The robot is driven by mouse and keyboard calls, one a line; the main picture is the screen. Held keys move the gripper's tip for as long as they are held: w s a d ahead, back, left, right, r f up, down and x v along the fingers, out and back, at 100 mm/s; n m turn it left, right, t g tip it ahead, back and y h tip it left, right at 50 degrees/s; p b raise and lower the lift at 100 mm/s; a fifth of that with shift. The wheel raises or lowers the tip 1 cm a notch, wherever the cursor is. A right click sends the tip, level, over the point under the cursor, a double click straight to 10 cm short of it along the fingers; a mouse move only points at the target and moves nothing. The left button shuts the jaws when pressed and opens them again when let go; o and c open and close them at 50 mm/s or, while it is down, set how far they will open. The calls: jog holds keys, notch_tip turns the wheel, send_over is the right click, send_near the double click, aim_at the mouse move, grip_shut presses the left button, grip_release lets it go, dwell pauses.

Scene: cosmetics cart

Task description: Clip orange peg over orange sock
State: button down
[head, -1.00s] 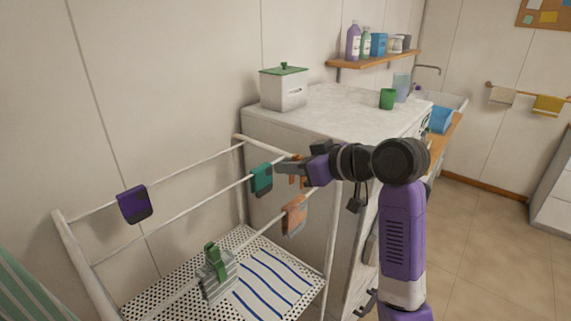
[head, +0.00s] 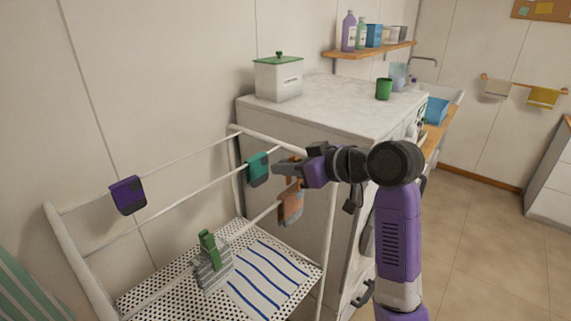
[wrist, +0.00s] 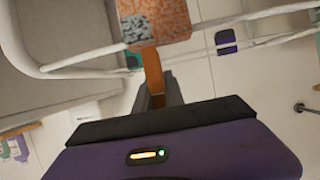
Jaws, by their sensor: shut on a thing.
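The orange sock (head: 291,207) hangs over the front rail of the drying rack, with a grey patch at its lower part. It also shows at the top of the wrist view (wrist: 165,22). My gripper (head: 284,168) is at the sock's upper end. It is shut on the orange peg (wrist: 153,70), which stretches from the jaws to the sock's edge in the wrist view. The peg is mostly hidden behind the gripper in the head view. I cannot tell whether the peg's tips straddle the sock and rail or only touch the sock.
A teal sock (head: 258,169) and a purple sock (head: 128,195) hang on other rails. A grey striped sock (head: 213,269) with a green peg (head: 209,249) hangs on the front rail. A washing machine (head: 335,115) stands behind the rack (head: 232,160).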

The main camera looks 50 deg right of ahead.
aim_at(290, 179)
jog(key=shift+f+b, duration=0.95)
jog(key=shift+f, duration=0.8)
jog(key=c, duration=1.3)
grip_release()
jog(key=shift+c, duration=0.2)
jog(key=v, duration=0.8)
jog(key=shift+b, duration=0.4)
